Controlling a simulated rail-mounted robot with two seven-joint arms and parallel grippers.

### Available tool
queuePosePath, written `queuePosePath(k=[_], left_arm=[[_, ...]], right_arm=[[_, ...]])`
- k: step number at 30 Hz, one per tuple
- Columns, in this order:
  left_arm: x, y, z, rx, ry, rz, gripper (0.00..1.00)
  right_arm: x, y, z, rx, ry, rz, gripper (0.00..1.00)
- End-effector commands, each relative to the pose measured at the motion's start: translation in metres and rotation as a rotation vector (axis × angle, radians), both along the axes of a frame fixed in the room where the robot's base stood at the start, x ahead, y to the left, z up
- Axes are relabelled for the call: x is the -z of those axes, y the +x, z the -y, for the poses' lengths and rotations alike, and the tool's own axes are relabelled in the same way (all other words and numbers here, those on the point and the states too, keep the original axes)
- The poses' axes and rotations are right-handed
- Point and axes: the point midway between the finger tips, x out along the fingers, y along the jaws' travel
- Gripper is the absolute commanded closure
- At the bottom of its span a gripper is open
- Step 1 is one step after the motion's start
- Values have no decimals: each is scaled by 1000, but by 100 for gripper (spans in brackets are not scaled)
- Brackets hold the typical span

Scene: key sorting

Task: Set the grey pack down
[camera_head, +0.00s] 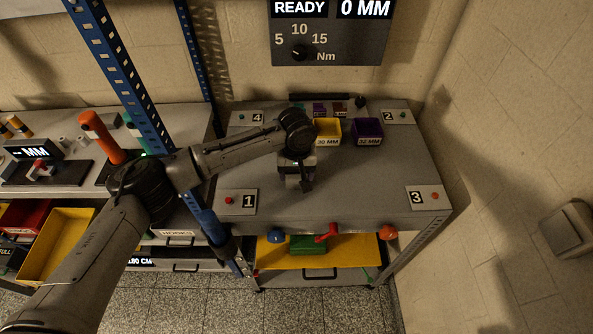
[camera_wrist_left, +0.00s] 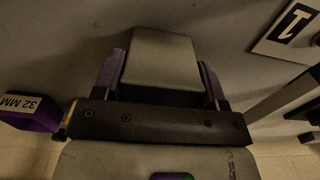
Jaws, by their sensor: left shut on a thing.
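My left gripper (camera_head: 304,184) is over the middle of the grey worktable (camera_head: 365,190), pointing down. In the left wrist view its two purple fingers (camera_wrist_left: 162,80) are shut on the grey pack (camera_wrist_left: 162,62), one finger on each side. The grey pack also shows in the head view (camera_head: 292,181), partly hidden by the gripper. I cannot tell whether the pack touches the tabletop. My right gripper is not in view.
At the table's back stand a yellow bin (camera_head: 327,131) and a purple 32 MM bin (camera_head: 368,133). Numbered plates mark the corners, such as plate 1 (camera_head: 238,202) and plate 3 (camera_head: 426,198). A blue upright (camera_head: 126,75) stands left. The tabletop right of the gripper is clear.

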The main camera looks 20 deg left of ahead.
Motion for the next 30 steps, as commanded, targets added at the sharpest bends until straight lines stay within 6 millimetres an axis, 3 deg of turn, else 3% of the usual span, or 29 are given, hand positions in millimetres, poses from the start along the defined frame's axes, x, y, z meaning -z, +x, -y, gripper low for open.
queuePosePath(k=[8, 9, 16, 25, 30], left_arm=[[2, 0, 0, 0, -2, -1, 59], [2, 0, 0, 0, -1, -1, 31], [2, 0, 0, 0, 0, -1, 9], [0, 0, 0, 0, 1, 2, 9], [-19, 1, 0, -1, -2, 3, 9]], right_arm=[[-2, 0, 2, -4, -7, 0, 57], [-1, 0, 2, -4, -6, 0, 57], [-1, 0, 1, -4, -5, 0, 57], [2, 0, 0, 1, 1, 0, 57], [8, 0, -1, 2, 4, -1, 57]])
